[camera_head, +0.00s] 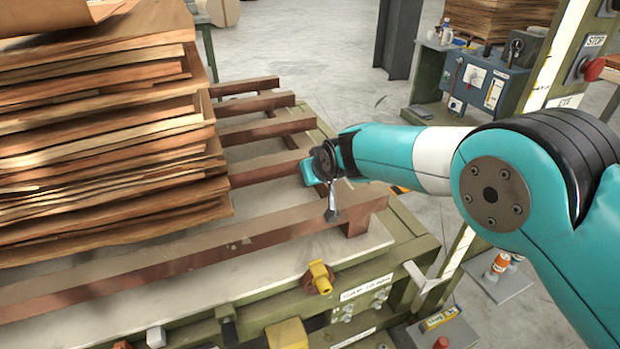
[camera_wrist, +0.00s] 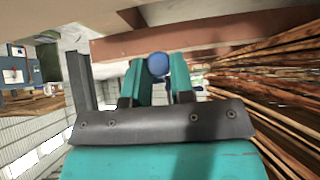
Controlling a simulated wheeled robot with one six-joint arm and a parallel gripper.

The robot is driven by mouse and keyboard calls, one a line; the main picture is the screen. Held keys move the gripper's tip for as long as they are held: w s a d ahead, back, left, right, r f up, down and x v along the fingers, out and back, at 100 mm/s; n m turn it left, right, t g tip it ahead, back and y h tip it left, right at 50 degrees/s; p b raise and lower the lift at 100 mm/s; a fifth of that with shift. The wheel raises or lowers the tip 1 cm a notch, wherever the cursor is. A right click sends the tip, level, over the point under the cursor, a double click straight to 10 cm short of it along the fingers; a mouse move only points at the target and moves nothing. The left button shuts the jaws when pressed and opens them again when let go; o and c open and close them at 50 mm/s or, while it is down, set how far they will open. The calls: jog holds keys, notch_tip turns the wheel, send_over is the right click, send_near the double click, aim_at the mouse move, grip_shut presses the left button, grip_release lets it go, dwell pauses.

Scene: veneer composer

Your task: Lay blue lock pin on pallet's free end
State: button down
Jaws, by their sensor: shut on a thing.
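The blue lock pin shows in the wrist view as a round blue end (camera_wrist: 158,65) between the two teal fingers of my gripper (camera_wrist: 155,75). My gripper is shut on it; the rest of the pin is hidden. In the head view my gripper (camera_head: 312,172) is by the slats, right of the stack, and the blue pin cannot be made out there. The pallet's bare brown slats (camera_head: 225,243) stick out to the right from under the veneer stack. One brown slat (camera_wrist: 215,38) crosses the wrist view beyond the fingers. Contact between pin and slat cannot be told.
A tall veneer stack (camera_head: 105,150) covers the pallet's left part; its edges fill the right of the wrist view (camera_wrist: 260,82).

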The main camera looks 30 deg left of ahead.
jog(key=shift+f+b, duration=0.6)
jog(key=shift+f, duration=0.4)
jog(key=c, duration=0.9)
grip_release()
jog(key=shift+r, duration=0.1)
jog(key=p+v, duration=0.1)
jog(key=v, duration=1.6)
jog(key=shift+s+d+r, duration=0.1)
